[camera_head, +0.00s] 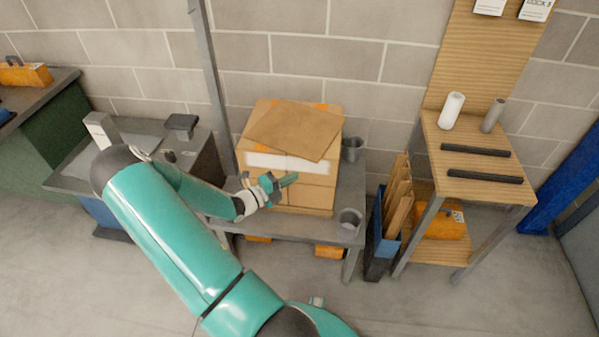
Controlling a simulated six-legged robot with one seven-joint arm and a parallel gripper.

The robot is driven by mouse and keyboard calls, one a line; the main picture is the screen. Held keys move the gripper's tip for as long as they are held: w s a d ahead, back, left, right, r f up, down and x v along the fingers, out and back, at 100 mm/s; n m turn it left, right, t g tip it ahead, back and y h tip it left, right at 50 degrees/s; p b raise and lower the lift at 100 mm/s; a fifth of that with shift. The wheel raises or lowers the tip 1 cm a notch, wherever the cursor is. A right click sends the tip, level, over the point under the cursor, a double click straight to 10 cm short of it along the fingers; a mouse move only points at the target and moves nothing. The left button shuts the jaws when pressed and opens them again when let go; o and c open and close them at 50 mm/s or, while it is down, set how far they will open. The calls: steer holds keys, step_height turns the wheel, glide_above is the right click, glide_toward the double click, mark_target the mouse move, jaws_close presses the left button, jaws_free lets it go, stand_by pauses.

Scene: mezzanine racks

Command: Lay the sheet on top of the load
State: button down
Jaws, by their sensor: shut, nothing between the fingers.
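A flat brown sheet (294,129) lies on top of the load (303,192), a block of stacked cartons with a white band on its front. The sheet is turned askew to the load, and its right corner reaches toward the load's right edge. Orange patches show on the load's top behind the sheet. The load stands on a grey table (345,190). My gripper (290,180) is in front of the load's front face, below the sheet and apart from it. Its fingers are shut and empty. Whether it touches the cartons I cannot tell.
Grey cups (349,222) stand at the table's right side. A blue bin (383,240) with upright brown sheets stands right of the table. A wooden bench (480,185) with black bars is further right. A grey post (211,80) rises left of the load.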

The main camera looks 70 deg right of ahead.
steer(key=v, duration=0.6)
